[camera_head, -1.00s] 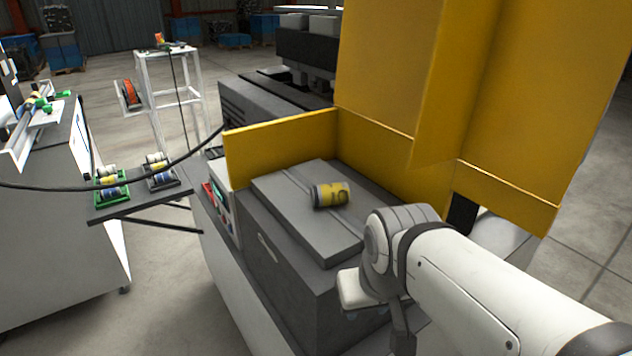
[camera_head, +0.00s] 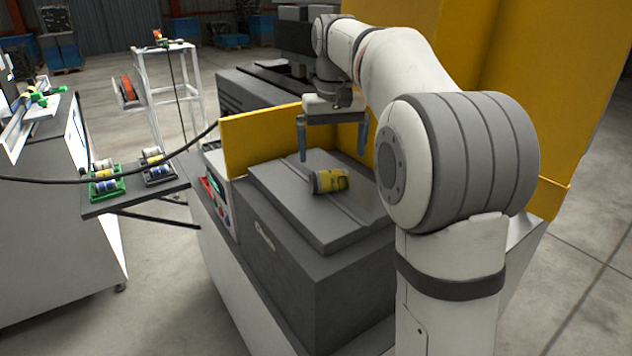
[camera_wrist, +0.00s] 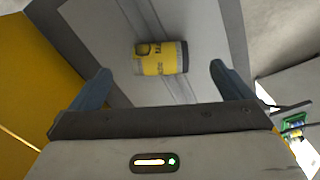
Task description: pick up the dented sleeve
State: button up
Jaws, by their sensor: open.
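The dented sleeve (camera_head: 330,181) is a yellow and grey cylinder lying on its side on top of the grey machine block. In the wrist view the sleeve (camera_wrist: 161,58) lies across a shallow groove, with a dark round mark near its left end. My gripper (camera_head: 333,157) is open and empty, above the sleeve with its fingers pointing down. In the wrist view my gripper (camera_wrist: 160,80) has one finger to each side of the sleeve, both apart from it. The dent itself is not clear to see.
Yellow guard panels (camera_head: 262,138) stand behind and right of the grey block (camera_head: 300,222). A side shelf at left holds a green tray (camera_head: 107,187) and a dark tray (camera_head: 157,168) with several sleeves. A black cable (camera_head: 110,181) hangs across the left.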

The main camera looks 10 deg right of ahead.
aim_at(329, 172)
jog(key=shift+w+f, duration=0.1)
jog(key=shift+w, duration=0.8)
notch_tip(329, 172, down, 8)
jog(key=shift+r, duration=0.25)
jog(key=shift+s, duration=0.1)
jog(key=shift+c, duration=0.2)
jog(key=c, duration=1.3)
